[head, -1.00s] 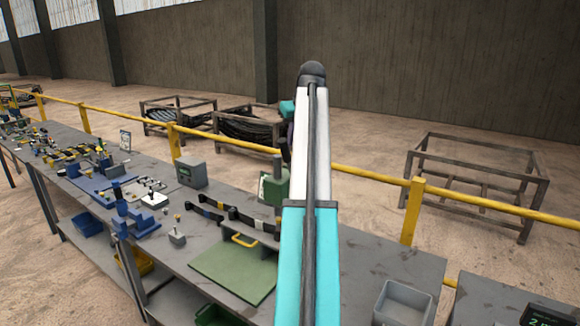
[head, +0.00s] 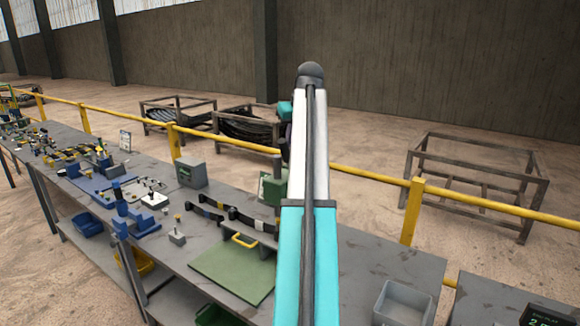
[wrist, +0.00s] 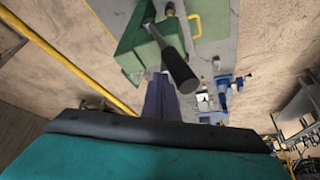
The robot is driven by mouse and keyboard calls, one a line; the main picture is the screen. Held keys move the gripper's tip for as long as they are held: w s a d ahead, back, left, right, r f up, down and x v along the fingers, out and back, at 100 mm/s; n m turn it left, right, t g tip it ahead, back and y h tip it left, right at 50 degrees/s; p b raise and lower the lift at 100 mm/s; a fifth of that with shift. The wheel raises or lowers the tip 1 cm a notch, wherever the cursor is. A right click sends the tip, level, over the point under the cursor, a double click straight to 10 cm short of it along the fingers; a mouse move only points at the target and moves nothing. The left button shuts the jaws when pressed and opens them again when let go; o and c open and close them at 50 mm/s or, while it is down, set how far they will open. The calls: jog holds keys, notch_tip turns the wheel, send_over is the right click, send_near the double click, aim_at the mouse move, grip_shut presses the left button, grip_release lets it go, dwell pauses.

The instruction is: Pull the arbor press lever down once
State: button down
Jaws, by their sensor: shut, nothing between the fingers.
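The green arbor press (head: 272,187) stands on the bench, partly hidden behind my arm in the head view. Its lever is not clear there. In the wrist view the press (wrist: 140,52) fills the upper middle, with its dark lever (wrist: 177,64) slanting down to a rounded end. My gripper (wrist: 161,84) shows as dark fingers just below the press, close to the lever and to its left in the picture. It is shut and empty. I cannot tell whether it touches the lever. In the head view the gripper is hidden behind my arm.
A green mat (head: 236,271) and a yellow handle (head: 244,240) are in front of the press. A grey box (head: 190,172) and blue fixtures (head: 140,215) stand to its left. A grey bin (head: 402,304) is at right. A yellow rail (head: 375,174) runs behind the bench.

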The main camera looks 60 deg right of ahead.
jog(key=shift+a, duration=0.9)
jog(key=shift+a+f, duration=0.1)
jog(key=shift+a, duration=0.05)
jog(key=shift+a+f, duration=0.55)
jog(key=shift+a, duration=0.3)
jog(key=shift+a+f, duration=0.55)
jog(key=shift+a, duration=0.3)
jog(key=a+f, duration=0.3)
jog(key=shift+a+f, duration=0.1)
jog(key=shift+f, duration=0.05)
